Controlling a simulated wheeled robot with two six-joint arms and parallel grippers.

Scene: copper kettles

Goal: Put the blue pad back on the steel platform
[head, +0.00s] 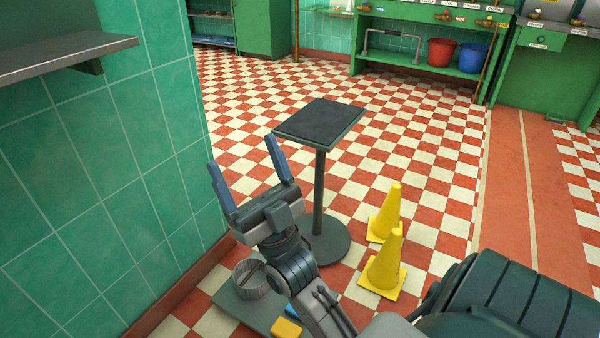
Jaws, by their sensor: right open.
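A small piece of blue (347,318) shows at the bottom beside my right arm. It may be the blue pad; the arm hides most of it. A low grey platform (232,305) stands near the floor at the bottom, partly behind my arm, and carries a round grey container (249,276). A pedestal with a dark square top (319,121) stands in the middle, its top bare. I cannot tell which of these is the steel platform. My right gripper (242,151) is open and empty, its blue fingers pointing up, left of the pedestal. My left gripper is not in view.
A yellow block (286,327) lies at the bottom. Two yellow cones (385,268) stand right of the pedestal. A green tiled wall (100,190) with a grey shelf (60,55) is close on the left. Checkered floor behind the pedestal is clear.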

